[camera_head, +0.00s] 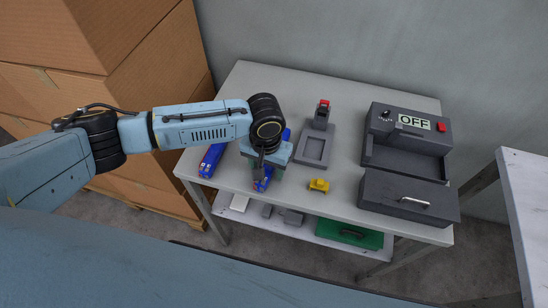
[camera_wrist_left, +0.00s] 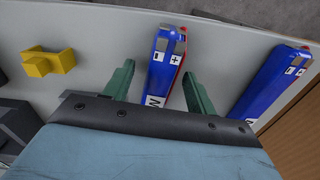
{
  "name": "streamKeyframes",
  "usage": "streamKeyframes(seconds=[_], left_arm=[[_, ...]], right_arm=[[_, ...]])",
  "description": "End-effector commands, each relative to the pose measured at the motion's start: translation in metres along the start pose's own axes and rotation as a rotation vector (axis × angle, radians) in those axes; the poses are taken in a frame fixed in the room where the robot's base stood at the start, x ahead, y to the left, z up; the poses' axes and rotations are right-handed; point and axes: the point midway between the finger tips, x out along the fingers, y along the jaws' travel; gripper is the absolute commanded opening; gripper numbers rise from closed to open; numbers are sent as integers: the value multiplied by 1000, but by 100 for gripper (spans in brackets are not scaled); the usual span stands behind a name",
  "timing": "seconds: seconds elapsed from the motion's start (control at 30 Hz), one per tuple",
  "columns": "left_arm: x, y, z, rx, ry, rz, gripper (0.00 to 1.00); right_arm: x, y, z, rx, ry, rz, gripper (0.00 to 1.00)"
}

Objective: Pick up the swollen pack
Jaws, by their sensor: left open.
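Two blue packs with red parts and plus and minus marks lie on the grey table (camera_head: 340,92). One pack (camera_head: 263,180) is under my left gripper (camera_head: 265,174), which hides much of it. In the left wrist view this pack (camera_wrist_left: 163,65) lies between the two green fingers of the open left gripper (camera_wrist_left: 158,85), with visible gaps on both sides. The other pack (camera_head: 211,160) lies to the left in the head view; it also shows at the right of the wrist view (camera_wrist_left: 275,85). I cannot tell which pack is swollen. My right gripper is out of view.
A yellow block (camera_head: 319,185) lies right of the gripper. Behind it stands a grey fixture (camera_head: 314,148) with a red top. A dark machine (camera_head: 405,150) reading OFF and its drawer (camera_head: 408,197) fill the table's right. Cardboard boxes (camera_head: 110,50) stand left.

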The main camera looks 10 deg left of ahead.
Motion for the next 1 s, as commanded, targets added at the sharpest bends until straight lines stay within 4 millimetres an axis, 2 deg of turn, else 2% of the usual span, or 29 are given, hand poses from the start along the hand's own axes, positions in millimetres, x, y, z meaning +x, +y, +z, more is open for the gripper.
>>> streamKeyframes(seconds=[0.1,0.33,0.73,1.0], left_arm=[[9,0,0,0,1,0,56],[10,0,0,1,1,1,56],[9,0,0,1,1,1,5],[5,0,-1,1,4,3,5]], right_arm=[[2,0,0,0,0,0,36],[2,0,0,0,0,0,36],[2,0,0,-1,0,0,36],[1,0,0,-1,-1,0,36]])
